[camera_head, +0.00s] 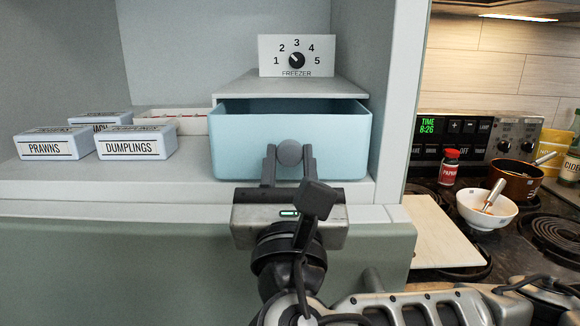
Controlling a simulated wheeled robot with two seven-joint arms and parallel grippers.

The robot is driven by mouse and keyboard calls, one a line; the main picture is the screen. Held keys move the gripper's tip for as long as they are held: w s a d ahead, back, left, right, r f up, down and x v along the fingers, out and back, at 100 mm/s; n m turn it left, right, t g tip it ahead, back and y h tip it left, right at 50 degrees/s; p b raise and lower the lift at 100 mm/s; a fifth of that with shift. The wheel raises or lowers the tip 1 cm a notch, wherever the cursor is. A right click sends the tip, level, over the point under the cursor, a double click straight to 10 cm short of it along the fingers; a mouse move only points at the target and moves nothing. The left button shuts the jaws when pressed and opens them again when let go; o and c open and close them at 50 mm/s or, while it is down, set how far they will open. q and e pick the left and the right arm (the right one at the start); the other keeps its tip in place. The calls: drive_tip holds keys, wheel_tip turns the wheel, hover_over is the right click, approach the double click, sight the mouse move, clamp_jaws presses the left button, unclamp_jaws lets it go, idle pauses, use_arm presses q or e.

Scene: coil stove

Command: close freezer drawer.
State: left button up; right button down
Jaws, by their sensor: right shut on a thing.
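The light blue freezer drawer (345,140) stands partly pulled out under a grey shelf housing (290,86), with a dark gap showing above its front. Its round grey knob (290,152) is on the middle of the front. My right gripper (289,160) comes up from below, with its two fingers on either side of the knob, and is shut on it. My left gripper is not in view.
Boxes marked PRAWNS (48,148) and DUMPLINGS (127,149) sit left of the drawer, with another behind. A dial panel (297,56) stands on the housing. Right are a cutting board (440,232), a white bowl (478,212), a pot (512,183) and a red-labelled jar (449,170).

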drive_tip(key=w, duration=0.3)
drive_tip(key=shift+w, duration=0.4)
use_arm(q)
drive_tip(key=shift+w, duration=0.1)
use_arm(e)
drive_tip(key=c, duration=1.1)
unclamp_jaws()
drive_tip(key=shift+o, duration=0.2)
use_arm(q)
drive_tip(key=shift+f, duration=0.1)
use_arm(e)
drive_tip(key=shift+s+f, duration=0.1)
drive_tip(key=shift+s, duration=0.05)
drive_tip(key=shift+s+f+b, duration=0.2)
drive_tip(key=shift+s+b, duration=0.1)
drive_tip(key=shift+b, duration=0.05)
use_arm(q)
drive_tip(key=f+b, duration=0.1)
drive_tip(key=b, duration=0.3)
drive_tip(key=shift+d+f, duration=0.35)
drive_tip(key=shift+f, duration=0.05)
use_arm(e)
drive_tip(key=v, duration=1.5)
